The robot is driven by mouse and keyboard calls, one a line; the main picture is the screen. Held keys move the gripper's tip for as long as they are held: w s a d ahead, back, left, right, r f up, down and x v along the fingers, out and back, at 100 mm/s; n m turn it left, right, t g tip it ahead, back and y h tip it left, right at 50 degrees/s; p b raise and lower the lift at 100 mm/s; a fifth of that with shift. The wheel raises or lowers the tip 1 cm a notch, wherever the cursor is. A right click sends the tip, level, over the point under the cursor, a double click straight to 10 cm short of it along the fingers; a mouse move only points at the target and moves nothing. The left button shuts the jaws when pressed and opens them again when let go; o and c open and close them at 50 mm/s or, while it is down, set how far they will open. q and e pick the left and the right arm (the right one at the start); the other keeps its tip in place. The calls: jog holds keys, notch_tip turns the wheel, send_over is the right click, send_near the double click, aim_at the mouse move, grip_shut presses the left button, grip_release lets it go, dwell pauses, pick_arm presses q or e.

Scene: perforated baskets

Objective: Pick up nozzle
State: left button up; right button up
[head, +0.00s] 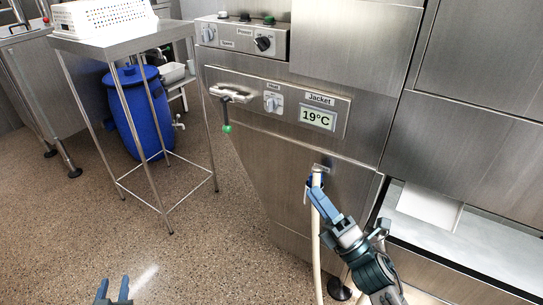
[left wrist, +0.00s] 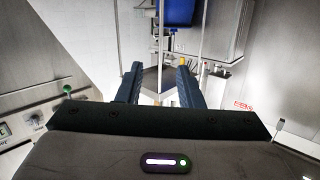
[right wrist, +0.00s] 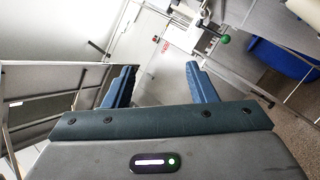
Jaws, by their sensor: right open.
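The nozzle (head: 317,178) is a pale, slim piece at the top of a white hose (head: 316,255), upright against the lower steel front of the machine, under a small label. My right gripper (head: 313,193) is open right at the nozzle and partly overlaps it; I cannot tell whether they touch. In the right wrist view the fingers (right wrist: 160,75) are spread, and the nozzle is not clear between them. My left gripper (head: 113,288) is at the bottom left, far from the nozzle. Its fingers (left wrist: 158,70) are apart and empty in the left wrist view.
The machine has a display panel (head: 318,116) and a valve handle with a green knob (head: 227,128). A steel table (head: 120,38) carries a white perforated basket (head: 100,18); a blue barrel (head: 133,112) stands behind it. A recess with a shelf (head: 470,235) is at right. The floor at left is clear.

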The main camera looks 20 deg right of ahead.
jog(key=w+d+f+n+g+h+p, duration=0.2)
jog(key=d+n+h+p, duration=0.1)
jog(key=d+n+p, duration=0.15)
pick_arm(q)
jog(key=s+a+f+g+p, duration=0.25)
jog(key=s+f+g, duration=0.45)
jog(key=s, duration=0.4)
jog(key=s+a+f+g+p, duration=0.1)
jog(key=s+f+g+p, duration=0.2)
jog(key=s+f+g, duration=0.65)
pick_arm(e)
jog(key=n+g+h, duration=0.3)
jog(key=n, duration=0.3)
send_near(320, 173)
jog(key=p+x, duration=0.4)
jog(key=shift+a+f, duration=0.1)
jog(key=shift+f, duration=0.05)
jog(key=p+x, duration=0.2)
jog(key=x, duration=0.2)
jog(key=shift+r, duration=0.25)
pick_arm(q)
jog(key=s+a+f+t, duration=0.1)
jog(key=s+f+t, duration=0.1)
jog(key=s+f, duration=1)
jog(key=shift+a+f+y, duration=0.35)
jog(key=shift+f+y, duration=0.05)
jog(key=shift+f, duration=0.8)
pick_arm(e)
jog(key=shift+w+f, duration=0.15)
jog(key=shift+w, duration=0.45)
